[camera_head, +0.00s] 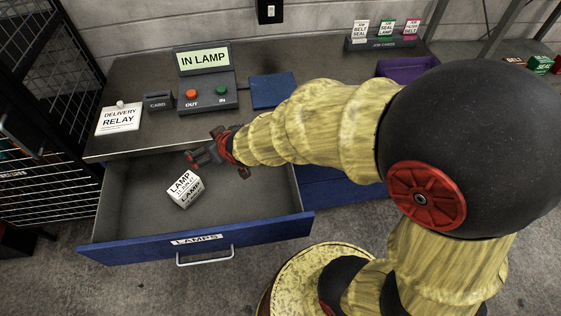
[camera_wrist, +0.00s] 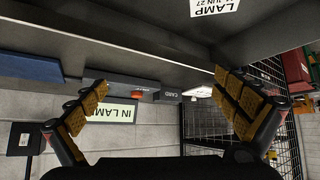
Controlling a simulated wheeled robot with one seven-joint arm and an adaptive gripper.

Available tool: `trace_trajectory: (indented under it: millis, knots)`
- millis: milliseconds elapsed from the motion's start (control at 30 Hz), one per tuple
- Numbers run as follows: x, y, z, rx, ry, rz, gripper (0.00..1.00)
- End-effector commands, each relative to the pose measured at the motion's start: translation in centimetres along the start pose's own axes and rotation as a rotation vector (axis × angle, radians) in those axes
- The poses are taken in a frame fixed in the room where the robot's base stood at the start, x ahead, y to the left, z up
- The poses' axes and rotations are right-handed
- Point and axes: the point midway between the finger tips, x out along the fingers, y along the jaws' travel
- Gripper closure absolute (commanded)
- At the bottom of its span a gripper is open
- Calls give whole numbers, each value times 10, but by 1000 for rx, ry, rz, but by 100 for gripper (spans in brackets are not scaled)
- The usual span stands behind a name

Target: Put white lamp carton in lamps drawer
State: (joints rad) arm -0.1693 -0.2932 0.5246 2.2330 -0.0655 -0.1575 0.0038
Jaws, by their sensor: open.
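The white lamp carton (camera_head: 184,189) is a small box with "LAMP" printed on it. It lies inside the open lamps drawer (camera_head: 195,242), left of the middle, on the drawer floor. The drawer has a blue front with a "LAMPS" label and a metal handle. My gripper (camera_head: 205,155) is over the back part of the drawer, apart from the carton. In the wrist view my gripper (camera_wrist: 165,110) has its two fingers spread wide with nothing between them. Part of the carton (camera_wrist: 213,5) shows at the top edge of that view.
A black mesh cage (camera_head: 45,110) stands at left. The drawer floor around the carton is clear.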

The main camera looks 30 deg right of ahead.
Motion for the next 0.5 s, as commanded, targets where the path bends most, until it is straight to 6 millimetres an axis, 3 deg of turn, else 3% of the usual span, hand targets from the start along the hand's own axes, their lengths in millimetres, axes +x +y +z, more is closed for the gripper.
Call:
trace_trajectory:
  millis: [33, 133, 300, 400, 500]
  knots:
    - [-31, 13, -9, 20, -20, 22, 0]
    - [-89, 30, -7, 60, -91, 54, 0]
    - [-187, 45, 18, 128, -208, 90, 0]
    - [-232, 45, 39, 160, -267, 99, 0]
    - [-263, 43, 56, 181, -309, 104, 0]
